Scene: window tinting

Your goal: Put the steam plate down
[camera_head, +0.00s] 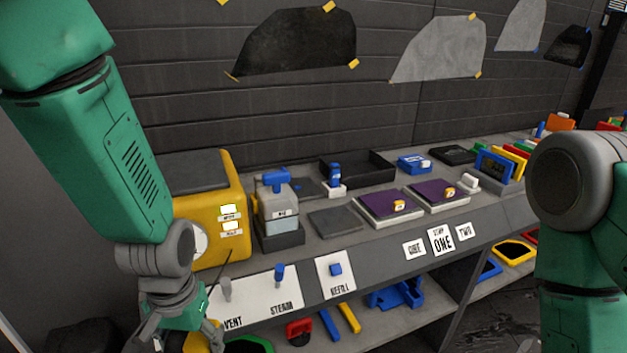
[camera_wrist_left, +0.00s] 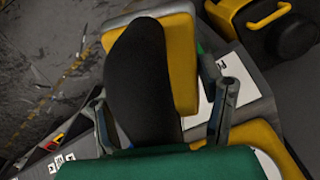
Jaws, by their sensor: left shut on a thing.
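My left gripper (camera_head: 172,332) is low at the bottom left in the head view, in front of the bench and the yellow machine. In the left wrist view its two fingers (camera_wrist_left: 163,97) stand either side of a long dark rounded piece, which I take to be the steam plate (camera_wrist_left: 138,75). The gripper is shut on it. In the head view the plate is mostly hidden by the gripper and the picture edge. My right arm comes in at the right, but its gripper is out of view.
The yellow machine (camera_head: 232,188) stands at the bench's left end. The front panel has a STEAM lever (camera_head: 279,274), a VENT lever (camera_head: 226,289) and a REFILL button (camera_head: 335,269). A flat grey pad (camera_head: 338,221) lies bare beside two purple-topped pads (camera_head: 388,203). Coloured items lie on the lower shelf.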

